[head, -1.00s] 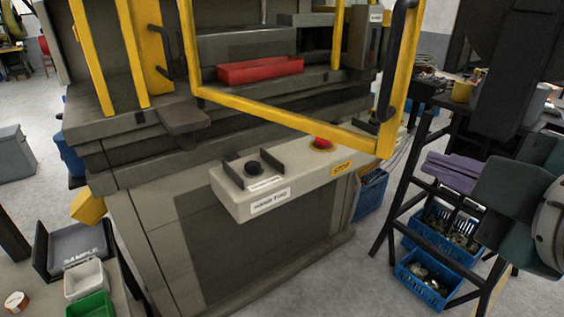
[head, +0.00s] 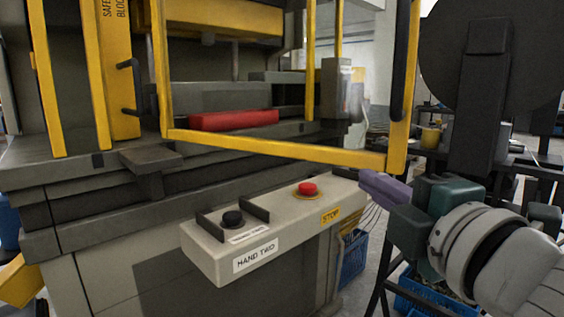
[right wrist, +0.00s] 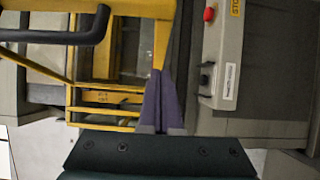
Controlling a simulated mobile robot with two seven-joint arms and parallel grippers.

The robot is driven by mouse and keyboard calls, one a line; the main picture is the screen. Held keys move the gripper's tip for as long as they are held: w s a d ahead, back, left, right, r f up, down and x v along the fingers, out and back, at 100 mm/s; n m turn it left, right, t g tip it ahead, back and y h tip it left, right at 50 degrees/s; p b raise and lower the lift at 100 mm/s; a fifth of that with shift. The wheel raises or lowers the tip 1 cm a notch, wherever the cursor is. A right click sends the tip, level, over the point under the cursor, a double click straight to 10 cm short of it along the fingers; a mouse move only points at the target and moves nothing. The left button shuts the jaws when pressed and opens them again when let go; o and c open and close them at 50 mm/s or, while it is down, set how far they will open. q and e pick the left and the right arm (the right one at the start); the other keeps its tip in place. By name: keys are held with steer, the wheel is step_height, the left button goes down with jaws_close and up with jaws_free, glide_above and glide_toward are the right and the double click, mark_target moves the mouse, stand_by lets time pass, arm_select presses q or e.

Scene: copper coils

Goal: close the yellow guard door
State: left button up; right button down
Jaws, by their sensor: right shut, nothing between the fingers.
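The yellow guard door (head: 275,149) is a frame that stands open, swung out from the press toward me. Its outer post (head: 402,120) is at the right and carries a black upright handle (head: 400,45). My right gripper (head: 366,180) has purple fingers, shut and empty, just below the door's lower right corner in the head view. In the right wrist view, the fingers (right wrist: 157,75) point at the yellow bar (right wrist: 162,40), and a black handle (right wrist: 60,36) is at the upper left. I cannot tell whether the fingers touch the door. My left gripper is out of view.
A control box (head: 225,262) with a black button and a red stop button (head: 307,189) juts out below the door. A red block (head: 235,120) lies inside the press. A blue crate (head: 353,257) stands on the floor behind the control box.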

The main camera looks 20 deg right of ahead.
mark_target(356, 162)
steer(key=w+d, duration=0.1)
steer(key=w, duration=0.2)
steer(key=w+d, duration=0.1)
steer(key=shift+w+d, duration=0.3)
steer(key=shift+w, duration=0.05)
steer(key=shift+w+d, duration=0.35)
steer(key=shift+d, duration=0.05)
